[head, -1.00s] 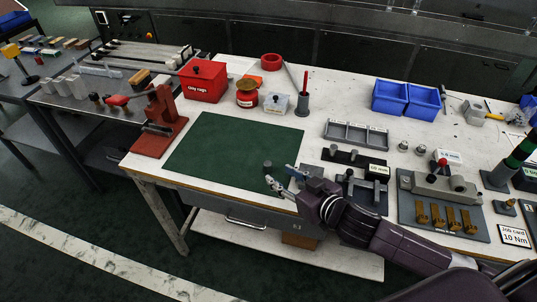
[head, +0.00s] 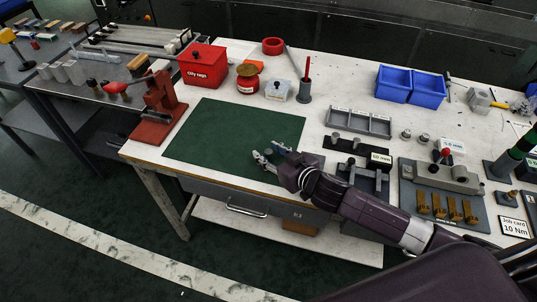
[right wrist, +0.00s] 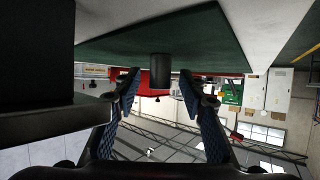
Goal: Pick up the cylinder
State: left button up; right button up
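The dark grey cylinder (right wrist: 160,70) stands on the green mat (head: 225,132). The right wrist view is upside down, so the cylinder appears to hang from the mat there. My right gripper (head: 271,151) is open at the mat's front right part. In the right wrist view its two fingers (right wrist: 158,88) lie on either side of the cylinder, with a visible gap to each. In the head view the cylinder is hard to make out among the fingers. My left gripper is not in view.
A grey divided tray (head: 358,121), a black block (head: 357,152) with studs and a grey fixture (head: 440,178) stand to the right. The mat left of my gripper is clear.

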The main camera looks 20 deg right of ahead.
aim_at(269, 151)
jog(key=shift+w, duration=0.1)
grip_shut()
jog(key=shift+r, duration=0.15)
dwell(0.3)
jog(key=shift+r, duration=0.25)
notch_tip(269, 151, up, 19)
jog(key=p, duration=0.2)
jog(key=s+f+n+g+y, duration=0.2)
jog(key=s+f+n+y, duration=0.25)
jog(key=s, duration=0.45)
jog(key=s+d+r+n+g+y, duration=0.2)
jog(key=s+r+n, duration=0.1)
jog(key=s, duration=0.5)
jog(key=shift+s+r+g, duration=0.2)
jog(key=shift+s+g, duration=0.1)
jog(key=shift+g, duration=0.1)
